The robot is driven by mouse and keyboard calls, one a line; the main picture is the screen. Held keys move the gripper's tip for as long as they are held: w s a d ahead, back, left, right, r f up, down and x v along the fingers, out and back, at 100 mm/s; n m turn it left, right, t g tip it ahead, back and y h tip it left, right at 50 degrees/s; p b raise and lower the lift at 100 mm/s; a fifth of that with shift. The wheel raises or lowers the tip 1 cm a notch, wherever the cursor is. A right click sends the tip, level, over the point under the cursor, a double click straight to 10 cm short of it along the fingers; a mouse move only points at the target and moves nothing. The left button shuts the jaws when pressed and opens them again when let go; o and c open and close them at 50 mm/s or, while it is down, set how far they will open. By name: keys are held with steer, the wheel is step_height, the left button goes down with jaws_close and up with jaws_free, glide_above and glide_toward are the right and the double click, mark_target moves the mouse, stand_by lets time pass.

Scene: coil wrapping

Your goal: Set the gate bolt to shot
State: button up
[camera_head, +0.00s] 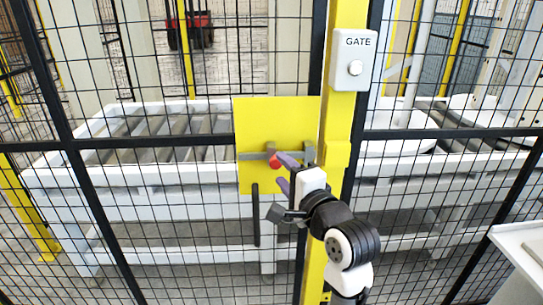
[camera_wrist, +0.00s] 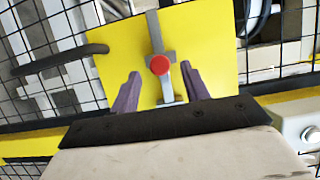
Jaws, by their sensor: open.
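The gate bolt is a grey horizontal bar (camera_head: 252,155) on a yellow plate (camera_head: 262,115), with a red knob (camera_head: 275,161). The bar (camera_wrist: 154,32) runs up and down there. I cannot tell whether either finger touches the knob.
A GATE box (camera_head: 354,60) with a round white button is on the post above my gripper. A black handle (camera_head: 256,215) hangs below the plate. Black mesh fencing surrounds the gate, with a white roller conveyor (camera_head: 130,175) behind it. A pale surface (camera_head: 520,245) stands at lower right.

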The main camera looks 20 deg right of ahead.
mark_target(278, 165)
steer(key=w, duration=0.4)
steer(key=w+p, duration=0.1)
steer(key=w, duration=0.1)
steer(key=shift+w+a, duration=0.1)
steer(key=shift+a, duration=0.25)
steer(key=shift+c, duration=0.4)
jaws_close()
